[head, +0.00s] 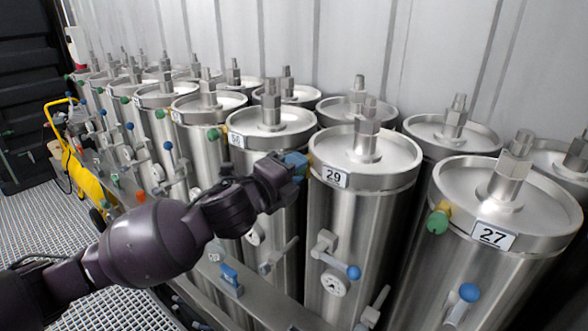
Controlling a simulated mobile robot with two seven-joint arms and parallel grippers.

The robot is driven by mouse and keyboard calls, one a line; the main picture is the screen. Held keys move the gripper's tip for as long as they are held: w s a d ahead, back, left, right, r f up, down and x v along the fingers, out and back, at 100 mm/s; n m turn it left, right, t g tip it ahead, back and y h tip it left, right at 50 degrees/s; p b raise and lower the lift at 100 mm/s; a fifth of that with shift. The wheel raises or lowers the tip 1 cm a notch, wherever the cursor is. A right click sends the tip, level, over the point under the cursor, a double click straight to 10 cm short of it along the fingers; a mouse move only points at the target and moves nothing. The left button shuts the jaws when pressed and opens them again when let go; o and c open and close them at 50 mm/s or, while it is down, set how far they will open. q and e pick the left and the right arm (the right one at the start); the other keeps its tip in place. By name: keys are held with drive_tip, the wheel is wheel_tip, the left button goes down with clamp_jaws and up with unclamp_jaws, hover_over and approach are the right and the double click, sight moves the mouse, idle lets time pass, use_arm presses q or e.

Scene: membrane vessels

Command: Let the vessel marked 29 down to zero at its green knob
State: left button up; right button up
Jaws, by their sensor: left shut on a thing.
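The vessel marked 29 (363,210) is a tall steel cylinder with a bolt-like fitting on its lid and a white number plate (334,177) on its rim. My left gripper (296,163) is at the left side of its rim, where its green knob sits, and is shut on that knob. The jaws hide nearly all of the knob. A round white gauge (333,284) is low on the vessel's front; its needle is too small to read. A blue-tipped lever (353,271) sticks out just above the gauge. My right gripper is not in view.
The vessel marked 27 (480,255) stands close on the right, with its own green knob (438,219). Several similar vessels stand in rows to the left and behind. A yellow cart (72,172) is at the far left on the grated floor (50,225).

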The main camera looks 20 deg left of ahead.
use_arm(q)
drive_tip(key=o, duration=0.9)
drive_tip(key=shift+s, duration=0.1)
drive_tip(key=b+v, duration=0.2)
drive_tip(key=v, duration=0.8)
drive_tip(key=shift+s+a, duration=0.15)
drive_tip(key=shift+s, duration=0.15)
